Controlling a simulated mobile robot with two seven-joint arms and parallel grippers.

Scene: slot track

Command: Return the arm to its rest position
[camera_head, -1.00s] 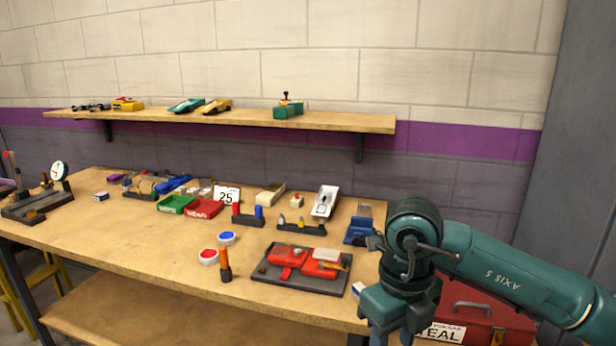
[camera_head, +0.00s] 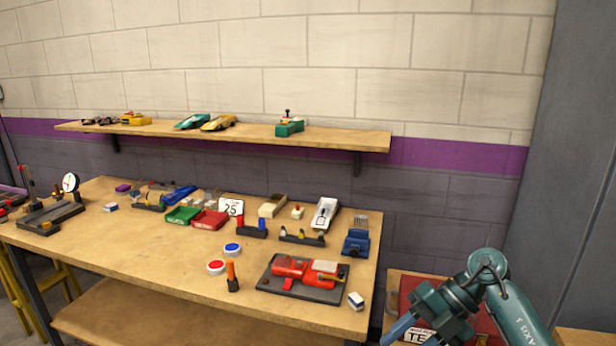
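My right arm comes in from the lower right, with its green wrist links in front of the red toolbox (camera_head: 463,320). The arm is clear of the table top. Blue parts at the arm's end show near the bottom edge, but I cannot make out the fingertips or whether they are open. My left gripper is out of the picture.
The wooden workbench (camera_head: 130,240) holds a red device on a dark plate (camera_head: 303,279), red (camera_head: 216,267) and blue (camera_head: 232,249) round pieces, an orange-handled tool (camera_head: 232,277), trays and small parts. A wall shelf (camera_head: 340,138) holds model cars.

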